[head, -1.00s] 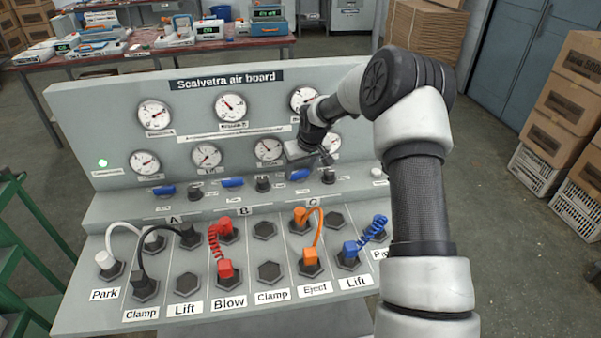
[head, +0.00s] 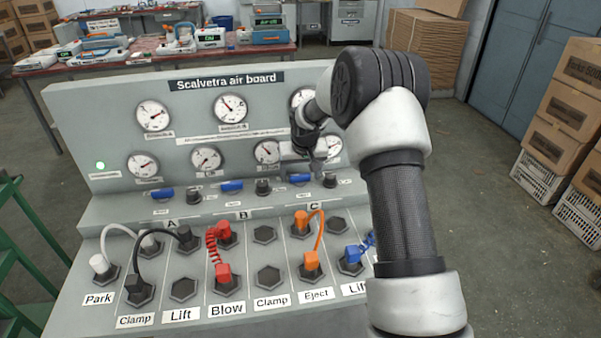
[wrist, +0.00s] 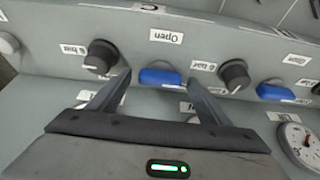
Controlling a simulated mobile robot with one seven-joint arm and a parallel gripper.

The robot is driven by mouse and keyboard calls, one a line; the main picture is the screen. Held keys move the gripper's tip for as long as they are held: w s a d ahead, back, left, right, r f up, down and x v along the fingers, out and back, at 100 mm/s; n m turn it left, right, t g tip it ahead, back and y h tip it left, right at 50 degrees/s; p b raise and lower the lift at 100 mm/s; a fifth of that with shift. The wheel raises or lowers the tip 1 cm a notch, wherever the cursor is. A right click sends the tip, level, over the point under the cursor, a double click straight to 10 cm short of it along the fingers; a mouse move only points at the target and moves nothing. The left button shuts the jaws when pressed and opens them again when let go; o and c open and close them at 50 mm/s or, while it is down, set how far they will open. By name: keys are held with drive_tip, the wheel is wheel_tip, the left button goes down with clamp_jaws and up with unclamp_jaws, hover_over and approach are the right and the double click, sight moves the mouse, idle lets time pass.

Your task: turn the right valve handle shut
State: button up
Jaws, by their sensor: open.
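The right valve handle (head: 300,178) is a blue lever on the ledge of the air board, in section C. It also shows in the wrist view (wrist: 160,76), lying crosswise below a label reading "Open" (wrist: 166,36). My gripper (wrist: 158,80) is open, with one finger on each side of this handle and visible gaps between. I cannot tell how far the fingertips reach down beside it. In the head view my gripper (head: 318,168) is small and dark, and partly blends with the board behind it.
Dark round knobs (wrist: 101,55) (wrist: 234,73) flank the handle. Another blue handle (wrist: 275,92) lies to the right in the wrist view. Gauges (head: 267,151) rise behind the ledge. Plugged hoses, such as the orange one (head: 319,240), stand on the lower panel.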

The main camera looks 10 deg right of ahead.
drive_tip(key=p+v, duration=0.1)
drive_tip(key=v, duration=1.6)
drive_tip(key=shift+s+r, duration=0.15)
drive_tip(key=s+r+p, duration=0.5)
drive_tip(key=s+r, duration=1)
drive_tip(key=s+r+p, duration=0.2)
drive_tip(key=s, duration=0.8)
drive_tip(key=s+r+t+p, duration=0.1)
drive_tip(key=s+r+p, duration=0.1)
drive_tip(key=s, duration=0.9)
drive_tip(key=shift+a+r+p, duration=0.15)
drive_tip(key=shift+r+p, duration=0.2)
drive_tip(key=shift+p, duration=0.45)
